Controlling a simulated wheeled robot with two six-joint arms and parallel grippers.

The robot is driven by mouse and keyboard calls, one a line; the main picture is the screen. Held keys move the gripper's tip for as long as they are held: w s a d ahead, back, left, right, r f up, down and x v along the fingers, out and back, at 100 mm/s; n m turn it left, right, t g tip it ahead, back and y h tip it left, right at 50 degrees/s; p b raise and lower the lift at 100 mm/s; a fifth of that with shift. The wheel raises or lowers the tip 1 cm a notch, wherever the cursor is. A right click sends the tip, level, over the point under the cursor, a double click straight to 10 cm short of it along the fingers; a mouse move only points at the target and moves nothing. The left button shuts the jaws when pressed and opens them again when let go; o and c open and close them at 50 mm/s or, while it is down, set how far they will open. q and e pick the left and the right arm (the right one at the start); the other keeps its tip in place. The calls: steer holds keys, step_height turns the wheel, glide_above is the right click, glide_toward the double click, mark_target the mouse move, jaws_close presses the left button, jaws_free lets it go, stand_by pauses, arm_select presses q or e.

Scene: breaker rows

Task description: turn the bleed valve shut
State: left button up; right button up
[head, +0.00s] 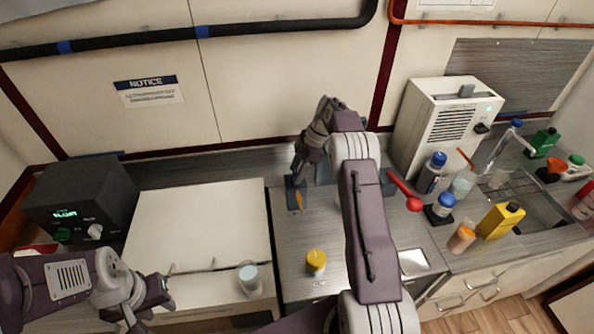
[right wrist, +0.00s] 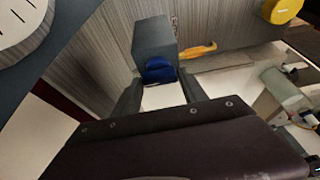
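A small dark grey block (head: 296,193) stands on the grey counter, with an orange lever (head: 299,203) at its front. In the right wrist view the block (right wrist: 155,38) shows a blue round part (right wrist: 160,72), and the orange lever (right wrist: 198,51) sticks out beside it. I cannot tell which part is the bleed valve's handle. My right gripper (head: 297,175) points down at the block. In the right wrist view its fingers (right wrist: 160,82) are apart, one on each side of the blue part; contact is unclear. My left gripper (head: 150,300) is low at the left, away from the block, its fingers unclear.
A yellow-capped jar (head: 316,262) stands in front of the block, and a pale cup (head: 249,279) is to its left. A black box (head: 80,205) is at the far left. A white machine (head: 445,125), a red spoon-like thing (head: 412,203) and several bottles are on the right.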

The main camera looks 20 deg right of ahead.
steer(key=shift+o, duration=1.2)
steer(key=v, duration=0.9)
steer(key=shift+d, duration=0.15)
